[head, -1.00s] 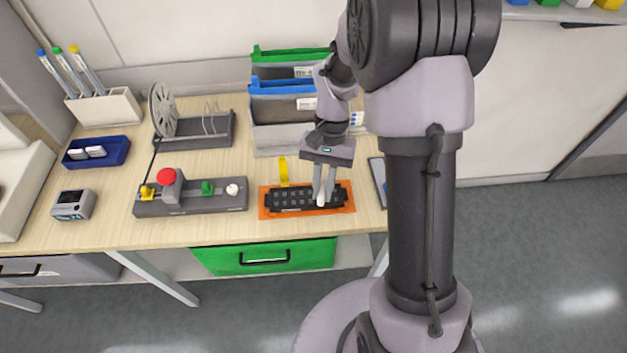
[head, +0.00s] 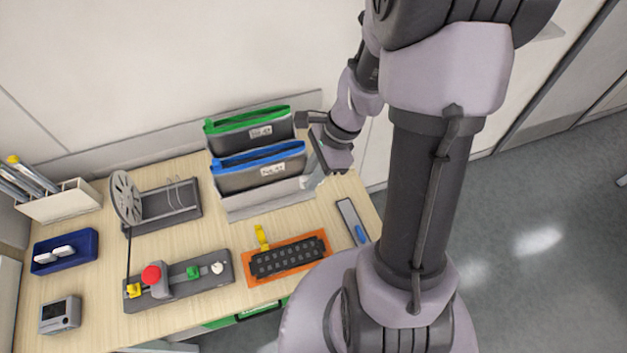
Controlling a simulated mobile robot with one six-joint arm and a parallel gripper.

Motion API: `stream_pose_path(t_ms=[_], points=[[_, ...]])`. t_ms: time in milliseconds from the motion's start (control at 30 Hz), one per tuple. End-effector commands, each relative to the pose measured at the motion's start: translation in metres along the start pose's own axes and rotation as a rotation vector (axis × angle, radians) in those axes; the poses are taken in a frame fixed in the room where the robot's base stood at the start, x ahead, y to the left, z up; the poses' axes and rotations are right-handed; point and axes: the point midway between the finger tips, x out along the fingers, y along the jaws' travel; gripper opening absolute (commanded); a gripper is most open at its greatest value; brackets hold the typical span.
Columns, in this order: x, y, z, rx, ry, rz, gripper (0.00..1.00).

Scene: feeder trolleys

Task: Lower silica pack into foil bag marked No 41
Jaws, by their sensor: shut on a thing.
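My gripper (head: 316,180) is to the right of the blue-topped bag, low beside the right end of the bag rack. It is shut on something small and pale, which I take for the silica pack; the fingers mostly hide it. Two dark grey foil bags stand upright in a light grey rack (head: 265,206): a green-topped bag (head: 240,146) behind and a blue-topped bag (head: 250,180) in front. Each has a white label; the numbers are too small to read for sure. Two white packs (head: 62,252) lie in a blue tray (head: 40,266) at the left.
A black pocketed strip on an orange mat (head: 318,258) lies in front of the rack, with a yellow tab (head: 261,236). A reel stand (head: 160,206), a control box with a red button (head: 151,274) and a pen holder (head: 62,205) stand to the left. A flat grey item (head: 348,215) lies right.

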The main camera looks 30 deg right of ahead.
Motion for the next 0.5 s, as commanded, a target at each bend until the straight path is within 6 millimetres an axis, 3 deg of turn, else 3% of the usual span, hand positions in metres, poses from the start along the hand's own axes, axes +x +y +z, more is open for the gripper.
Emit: stream_pose_path(t_ms=[500], points=[[0.004, -0.052, -0.001, -0.002, 0.0, 0.001, 0.0]])
